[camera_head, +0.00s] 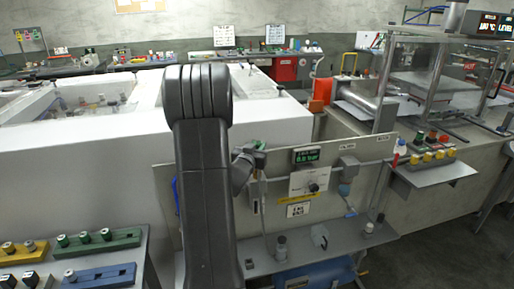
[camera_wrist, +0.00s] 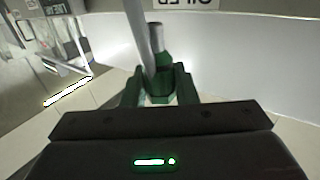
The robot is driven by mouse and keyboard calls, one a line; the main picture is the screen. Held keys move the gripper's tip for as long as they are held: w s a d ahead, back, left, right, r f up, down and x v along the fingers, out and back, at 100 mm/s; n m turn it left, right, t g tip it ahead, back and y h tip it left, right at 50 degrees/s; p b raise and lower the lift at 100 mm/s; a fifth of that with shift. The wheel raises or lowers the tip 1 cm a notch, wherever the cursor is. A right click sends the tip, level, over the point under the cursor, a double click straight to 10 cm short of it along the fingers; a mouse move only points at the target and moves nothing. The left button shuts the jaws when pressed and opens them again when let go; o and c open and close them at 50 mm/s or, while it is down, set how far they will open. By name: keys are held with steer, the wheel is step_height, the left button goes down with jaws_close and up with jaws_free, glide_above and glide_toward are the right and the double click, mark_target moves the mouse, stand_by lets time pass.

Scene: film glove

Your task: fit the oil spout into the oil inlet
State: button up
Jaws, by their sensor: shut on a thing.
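My gripper (camera_wrist: 158,92) is shut on a green piece with a grey tip, which looks like the oil spout (camera_wrist: 160,60). The grey tip points away from the gripper, towards the top of the wrist view. A pale grey rod (camera_wrist: 138,35) crosses close beside the spout; I cannot tell whether they touch. In the head view my gripper (camera_head: 245,163) is small and partly behind my dark arm, in front of the grey panel, with a bit of green (camera_head: 259,146) at it. I cannot make out the oil inlet in either view.
The upright panel (camera_head: 230,215) carries a green-lit display (camera_head: 306,155), a knob plate (camera_head: 309,182) and a pipe. A shelf (camera_head: 265,263) below holds small fittings. A side shelf (camera_head: 437,174) with yellow parts stands right. A rack of coloured pieces (camera_head: 95,245) is at lower left.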

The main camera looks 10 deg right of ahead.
steer(key=shift+f+b, duration=1.6)
steer(key=shift+f, duration=0.4)
steer(key=shift+b, duration=0.7)
steer(key=shift+f+b, duration=1.6)
steer(key=shift+b, duration=0.1)
steer(key=o, duration=1)
steer(key=shift+o, duration=0.2)
steer(key=b+v, duration=0.2)
steer(key=v, duration=1.2)
